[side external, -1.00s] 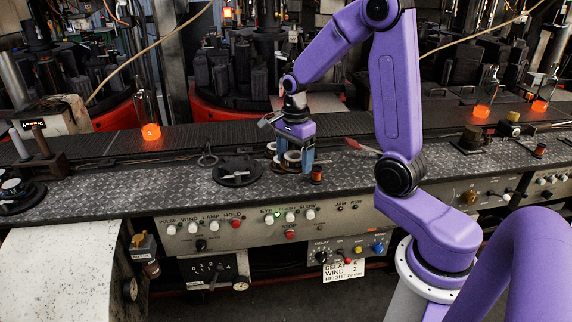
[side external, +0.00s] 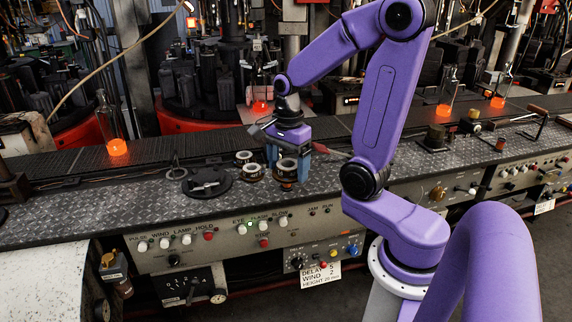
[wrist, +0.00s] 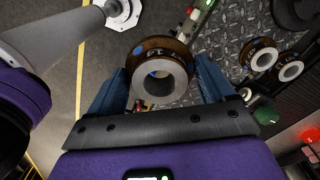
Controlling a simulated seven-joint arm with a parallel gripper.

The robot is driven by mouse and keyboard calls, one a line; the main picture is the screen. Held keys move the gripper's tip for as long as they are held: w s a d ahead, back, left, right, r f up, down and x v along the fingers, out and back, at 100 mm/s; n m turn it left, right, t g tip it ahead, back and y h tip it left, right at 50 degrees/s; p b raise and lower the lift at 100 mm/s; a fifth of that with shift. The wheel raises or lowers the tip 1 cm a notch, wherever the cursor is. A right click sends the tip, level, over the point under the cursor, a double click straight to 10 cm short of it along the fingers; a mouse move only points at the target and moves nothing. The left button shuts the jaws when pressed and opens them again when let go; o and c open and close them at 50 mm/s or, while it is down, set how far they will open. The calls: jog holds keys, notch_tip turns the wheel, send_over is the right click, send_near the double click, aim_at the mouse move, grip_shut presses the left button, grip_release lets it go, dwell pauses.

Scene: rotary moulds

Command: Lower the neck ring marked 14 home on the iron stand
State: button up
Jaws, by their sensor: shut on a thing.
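My gripper (side external: 287,162) is shut on a brown neck ring with a pale centre (side external: 286,165), its blue fingers on either side. In the wrist view the held ring (wrist: 133,63) sits level between the fingertips; its rim mark, seen at an angle, looks like 14. A small reddish-brown piece (side external: 288,184) shows directly below the held ring; whether the two touch I cannot tell. Two similar rings, a rear one (side external: 243,157) and a front one (side external: 249,172), stand on the bench just left of the gripper. I cannot clearly make out the iron stand, which may be hidden under the ring.
A black round plate (side external: 207,183) with a grey piece on it lies left of the rings on the treadplate bench (side external: 130,208). A red-handled tool (side external: 331,152) lies close right of the gripper. Buttons and knobs line the bench's front panel. Glowing bottles stand on the conveyor behind.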

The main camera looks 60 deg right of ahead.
jog(key=w+r+n, duration=0.1)
jog(key=w+r, duration=0.2)
jog(key=w, duration=1.2)
jog(key=n, duration=0.1)
send_over(206, 177)
notch_tip(206, 177, down, 3)
jog(key=shift+s+f, duration=0.1)
jog(key=shift+f, duration=3.95)
jog(key=shift+f, duration=0.85)
